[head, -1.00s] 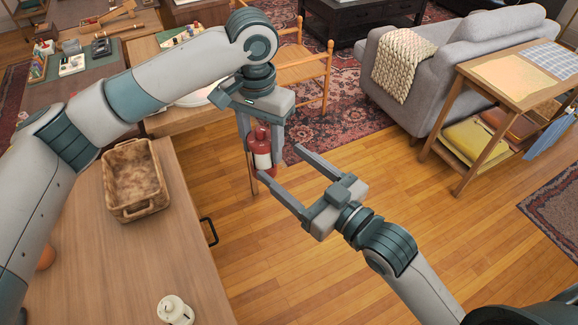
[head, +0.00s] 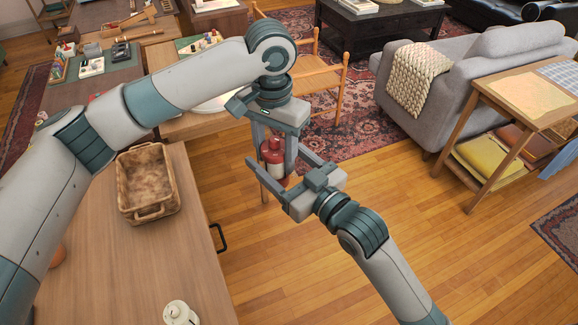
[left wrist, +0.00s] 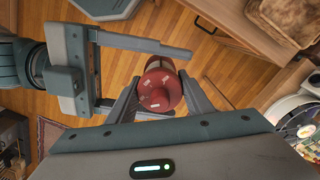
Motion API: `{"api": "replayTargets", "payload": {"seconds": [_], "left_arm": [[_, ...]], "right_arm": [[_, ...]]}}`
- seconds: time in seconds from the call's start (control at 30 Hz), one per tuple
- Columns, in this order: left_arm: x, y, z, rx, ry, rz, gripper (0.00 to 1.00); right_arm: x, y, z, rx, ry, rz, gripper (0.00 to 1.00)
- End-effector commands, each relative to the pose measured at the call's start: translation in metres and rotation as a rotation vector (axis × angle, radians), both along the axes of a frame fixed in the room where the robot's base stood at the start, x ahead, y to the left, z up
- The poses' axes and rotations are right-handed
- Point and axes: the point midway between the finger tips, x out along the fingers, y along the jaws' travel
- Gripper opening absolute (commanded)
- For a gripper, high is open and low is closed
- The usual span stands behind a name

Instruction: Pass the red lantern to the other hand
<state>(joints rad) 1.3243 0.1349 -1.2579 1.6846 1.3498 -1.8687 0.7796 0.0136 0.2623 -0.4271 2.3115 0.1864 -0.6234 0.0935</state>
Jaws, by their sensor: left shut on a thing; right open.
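The red lantern (head: 273,152), with a pale middle band, hangs upright in my left gripper (head: 275,165), which points down and is shut on it. In the left wrist view the lantern's red round top (left wrist: 160,88) sits between the left fingers. My right gripper (head: 276,154) comes from the lower right and is open. Its two fingers reach to either side of the lantern. In the left wrist view the right gripper (left wrist: 180,82) enters from the left, with one finger above and one below the lantern. I cannot tell whether they touch it.
A wooden table (head: 190,240) at the left carries a woven basket (head: 147,185) and a small white object (head: 180,312). A wooden chair (head: 318,70) stands behind the grippers. A grey sofa (head: 450,75) and side table (head: 510,95) are at the right. Open floor (head: 400,220) lies below.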

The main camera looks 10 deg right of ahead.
Motion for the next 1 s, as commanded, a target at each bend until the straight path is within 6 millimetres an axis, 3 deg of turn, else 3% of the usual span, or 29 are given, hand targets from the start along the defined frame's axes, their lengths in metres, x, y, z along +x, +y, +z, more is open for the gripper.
{"api": "replayTargets", "payload": {"seconds": [0.3,0.7,0.77,0.93,0.97,1.0], "left_arm": [[0.000,0.000,0.001,-0.001,-0.001,0.000,0.15],[0.000,0.000,0.001,-0.001,-0.001,0.000,0.15],[0.000,0.000,0.001,-0.001,-0.001,0.000,0.15],[0.000,0.000,0.001,-0.001,-0.001,0.000,0.15],[0.000,0.000,0.001,-0.001,-0.001,0.000,0.49],[0.000,0.000,0.001,-0.001,-0.001,0.000,0.58]], "right_arm": [[0.030,0.018,0.000,-0.001,0.000,0.000,0.68],[0.034,0.021,0.000,-0.001,-0.001,0.000,0.68],[0.034,0.021,0.000,-0.001,-0.001,0.000,0.56],[0.034,0.021,0.000,-0.001,-0.001,0.000,0.16],[0.034,0.021,0.001,0.000,-0.002,0.000,0.15],[0.034,0.021,0.001,0.000,-0.002,0.000,0.15]]}}
